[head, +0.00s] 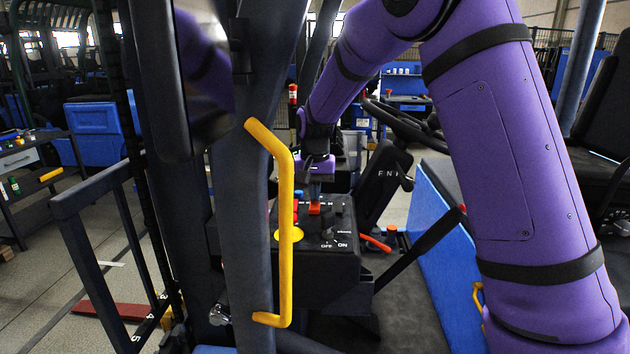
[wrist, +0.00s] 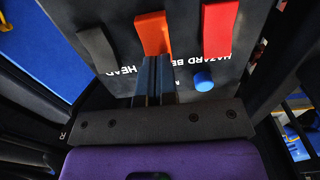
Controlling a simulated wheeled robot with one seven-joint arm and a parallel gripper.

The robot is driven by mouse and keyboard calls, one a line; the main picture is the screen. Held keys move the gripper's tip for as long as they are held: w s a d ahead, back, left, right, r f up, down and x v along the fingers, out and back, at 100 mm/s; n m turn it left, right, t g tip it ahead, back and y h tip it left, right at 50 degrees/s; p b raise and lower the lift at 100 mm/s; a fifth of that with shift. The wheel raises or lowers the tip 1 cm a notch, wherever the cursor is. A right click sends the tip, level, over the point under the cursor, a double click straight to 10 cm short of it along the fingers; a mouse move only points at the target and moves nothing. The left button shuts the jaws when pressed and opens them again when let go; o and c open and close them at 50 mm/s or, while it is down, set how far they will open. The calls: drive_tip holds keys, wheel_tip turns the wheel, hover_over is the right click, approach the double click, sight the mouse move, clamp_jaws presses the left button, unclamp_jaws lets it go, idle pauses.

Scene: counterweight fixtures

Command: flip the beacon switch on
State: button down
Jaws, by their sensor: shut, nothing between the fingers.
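The black control box (head: 328,262) stands behind the yellow handle in the head view. In the wrist view an orange switch (wrist: 152,32) sits between a black switch (wrist: 97,48) and a red switch (wrist: 219,28). White lettering reads HAZARD, BE and HEAD; my fingers cover part of it by the orange switch, which fits the beacon label. My gripper (wrist: 155,62) is shut and empty, its tips at the near end of the orange switch. I cannot tell whether they touch. In the head view my gripper (head: 315,196) points down over an orange-red switch (head: 315,209).
A blue knob (wrist: 204,81) stands close right of my fingers. The yellow handle (head: 286,220) and dark post rise in front of the box. An OFF/ON knob (head: 329,234) is on its top. A steering wheel (head: 400,118) and a seat (head: 600,110) are farther right.

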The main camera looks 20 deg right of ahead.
drive_tip(key=shift+f, duration=0.2)
drive_tip(key=shift+f+g, duration=0.3)
drive_tip(key=shift+g, duration=0.1)
drive_tip(key=shift+s, duration=0.2)
drive_tip(key=shift+s+a+r, duration=0.25)
drive_tip(key=shift+s+r, duration=0.15)
drive_tip(key=shift+s, duration=0.05)
drive_tip(key=shift+r, duration=0.15)
wheel_tip(320, 180, up, 14)
drive_tip(key=w+d, duration=0.1)
drive_tip(key=w, duration=0.1)
drive_tip(key=shift+w+f, duration=0.25)
idle(0.7)
